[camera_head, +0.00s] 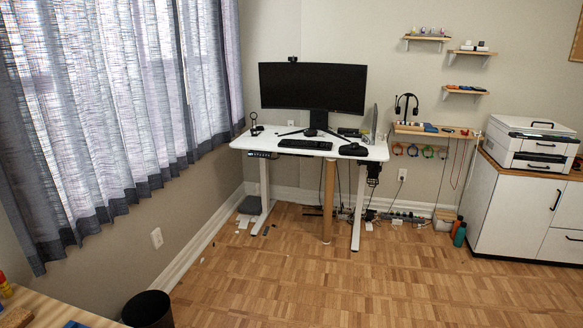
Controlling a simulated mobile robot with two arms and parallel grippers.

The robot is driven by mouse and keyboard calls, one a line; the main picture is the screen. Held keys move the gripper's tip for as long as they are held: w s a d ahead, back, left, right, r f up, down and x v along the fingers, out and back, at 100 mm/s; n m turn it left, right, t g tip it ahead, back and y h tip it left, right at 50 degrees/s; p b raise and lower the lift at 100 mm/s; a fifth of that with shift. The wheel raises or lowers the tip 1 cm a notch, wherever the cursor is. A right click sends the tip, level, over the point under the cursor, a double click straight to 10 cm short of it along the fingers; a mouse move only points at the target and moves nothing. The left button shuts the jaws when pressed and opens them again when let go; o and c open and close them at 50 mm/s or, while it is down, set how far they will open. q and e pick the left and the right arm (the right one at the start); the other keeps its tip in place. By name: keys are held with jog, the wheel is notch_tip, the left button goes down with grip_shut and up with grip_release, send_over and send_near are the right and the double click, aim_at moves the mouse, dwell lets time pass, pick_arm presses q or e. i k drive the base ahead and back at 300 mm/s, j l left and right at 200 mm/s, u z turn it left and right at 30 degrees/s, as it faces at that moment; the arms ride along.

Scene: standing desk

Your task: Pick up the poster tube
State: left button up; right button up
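The poster tube (329,203) is a tall, narrow, tan-brown cylinder. It stands upright on the wooden floor at the front edge of the white standing desk (258,143). Its lower end is on the parquet and its top reaches about the desktop's front edge. It stands between the two white desk legs, nearer the right one. Neither my left nor my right gripper is in view, so I cannot see whether they are open or shut.
A monitor (313,88) and keyboard (305,144) are on the desk. Cables and a power strip (397,219) lie behind it. A white cabinet (510,215) with a printer (530,145) stands right. A black bin (148,310) is front left. The floor in front is clear.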

aim_at(329, 187)
jog(key=i, duration=2.3)
